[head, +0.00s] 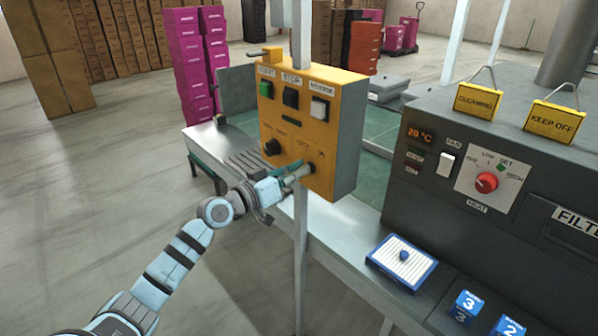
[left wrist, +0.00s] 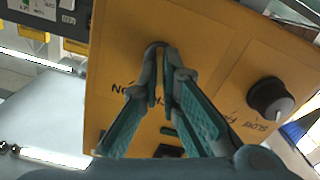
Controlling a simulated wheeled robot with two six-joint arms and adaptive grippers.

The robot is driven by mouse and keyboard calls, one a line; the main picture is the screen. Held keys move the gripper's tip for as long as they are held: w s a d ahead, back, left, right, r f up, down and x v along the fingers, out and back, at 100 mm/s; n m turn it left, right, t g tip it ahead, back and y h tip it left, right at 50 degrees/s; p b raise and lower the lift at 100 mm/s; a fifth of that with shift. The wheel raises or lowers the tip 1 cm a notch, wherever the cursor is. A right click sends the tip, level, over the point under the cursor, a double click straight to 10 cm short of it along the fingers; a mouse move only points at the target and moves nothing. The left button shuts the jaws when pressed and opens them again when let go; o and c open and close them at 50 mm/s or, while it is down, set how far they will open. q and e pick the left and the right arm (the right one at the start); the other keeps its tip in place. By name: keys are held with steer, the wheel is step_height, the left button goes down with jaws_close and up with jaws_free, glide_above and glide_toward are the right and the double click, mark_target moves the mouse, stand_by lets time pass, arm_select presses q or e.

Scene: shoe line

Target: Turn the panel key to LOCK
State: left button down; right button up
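The yellow control panel (head: 296,125) stands on a post, its front facing me. The panel key (head: 311,168) is at its lower right, under small dark labels. In the left wrist view the round key socket (left wrist: 157,47) shows just beyond my fingertips. My left gripper (head: 296,175) reaches it from the left; in the left wrist view its fingers (left wrist: 161,75) are close together on the narrow key, which they mostly hide. I cannot tell which label the key points at. My right gripper is out of view.
A black speed knob (head: 271,147) is left of the key, with green, black and white buttons above. A grey heater cabinet (head: 480,165) with a red knob (head: 486,182) stands at right. A blue-edged tray (head: 402,262) and numbered blue blocks (head: 467,305) lie in front.

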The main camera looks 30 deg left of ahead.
arm_select(q)
steer(key=shift+f+n, duration=0.15)
steer(key=shift+n, duration=1.35)
steer(key=c, duration=1.8)
jaws_free()
steer(key=v, duration=1.2)
